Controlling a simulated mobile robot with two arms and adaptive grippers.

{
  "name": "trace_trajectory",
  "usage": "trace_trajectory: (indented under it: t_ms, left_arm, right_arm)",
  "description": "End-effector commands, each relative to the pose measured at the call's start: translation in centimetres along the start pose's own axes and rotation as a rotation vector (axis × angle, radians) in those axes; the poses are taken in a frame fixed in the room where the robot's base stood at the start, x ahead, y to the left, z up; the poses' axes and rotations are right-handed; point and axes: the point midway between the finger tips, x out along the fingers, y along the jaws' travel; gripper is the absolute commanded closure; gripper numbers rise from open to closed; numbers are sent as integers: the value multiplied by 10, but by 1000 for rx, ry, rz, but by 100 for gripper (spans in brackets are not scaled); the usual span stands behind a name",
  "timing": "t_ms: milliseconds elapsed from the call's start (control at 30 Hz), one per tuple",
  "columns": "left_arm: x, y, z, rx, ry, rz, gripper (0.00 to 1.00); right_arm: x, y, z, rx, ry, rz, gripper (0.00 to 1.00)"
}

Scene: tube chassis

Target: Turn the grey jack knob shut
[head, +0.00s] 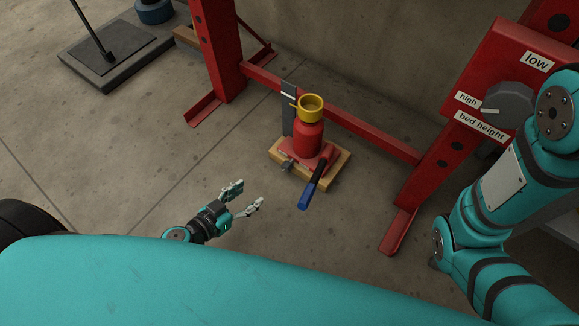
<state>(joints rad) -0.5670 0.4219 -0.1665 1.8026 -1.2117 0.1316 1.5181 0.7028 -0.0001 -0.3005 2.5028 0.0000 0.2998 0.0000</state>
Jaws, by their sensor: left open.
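A red bottle jack (309,136) with a yellow ring (311,106) on top stands upright on a wooden board (334,171) on the floor. The small grey jack knob (287,166) sits low on its front left side. How far the knob is turned cannot be told. My left gripper (249,194) is open and empty, to the left of and below the knob in the picture, apart from it, fingers pointing toward the jack's side. My right arm shows at the right edge, but its gripper is not in view.
A blue-handled lever (306,194) slopes down in front of the jack. A grey upright plate (288,108) stands behind it. Red frame legs (215,50) surround it. A red panel (504,62) bears a grey dial labelled "bed height". The floor left of the jack is clear.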

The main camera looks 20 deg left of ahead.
Motion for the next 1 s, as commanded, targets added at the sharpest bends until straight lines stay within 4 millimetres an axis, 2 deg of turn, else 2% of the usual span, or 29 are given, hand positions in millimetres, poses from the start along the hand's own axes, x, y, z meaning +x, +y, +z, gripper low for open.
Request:
trace_trajectory:
  t_ms: [167, 500, 700, 833, 1000]
  left_arm:
    - [31, -1, -2, 6, 3, 1, 45]
    - [107, -1, -2, 5, 3, -2, 45]
    - [144, -1, -1, 3, 2, -2, 45]
    - [158, -1, 0, 2, 1, -2, 45]
    - [166, -1, -1, 2, 0, -1, 45]
  right_arm:
    - [-4, -1, 0, 0, -3, 1, 18]
    - [-10, -2, -2, 0, -4, 0, 18]
    - [-16, -3, -4, 0, -4, 0, 18]
    - [-19, -4, -5, 0, -4, 0, 18]
    - [-20, -4, -5, 0, -4, 0, 18]
